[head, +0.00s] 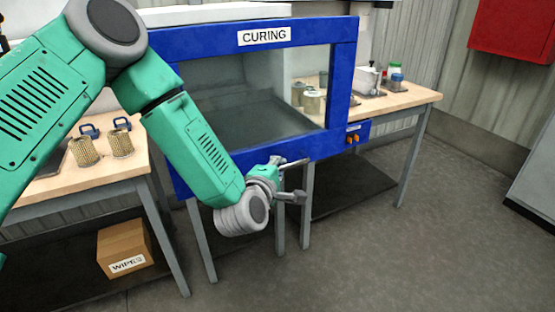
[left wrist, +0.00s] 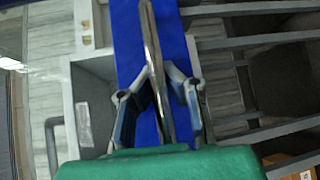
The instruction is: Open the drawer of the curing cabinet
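The curing cabinet (head: 342,88) is a blue-framed box with a clear window and a CURING label. Its drawer front looks closed; the lower blue front also shows in the left wrist view (left wrist: 128,35). A metal bar handle (head: 296,163) sticks out at its lower front. My left gripper (head: 293,180) is at this handle. In the left wrist view, the bar (left wrist: 151,40) runs between the two spread fingers of the gripper (left wrist: 159,98), with a gap visible on each side. Exact contact is hard to tell. My right gripper is in neither view.
A wooden bench (head: 415,96) with cartridges and jars stands behind right. Another bench (head: 50,187) at left bears two cartridges. A cardboard box (head: 123,249) lies below it. The floor (head: 400,260) in front and to the right is clear.

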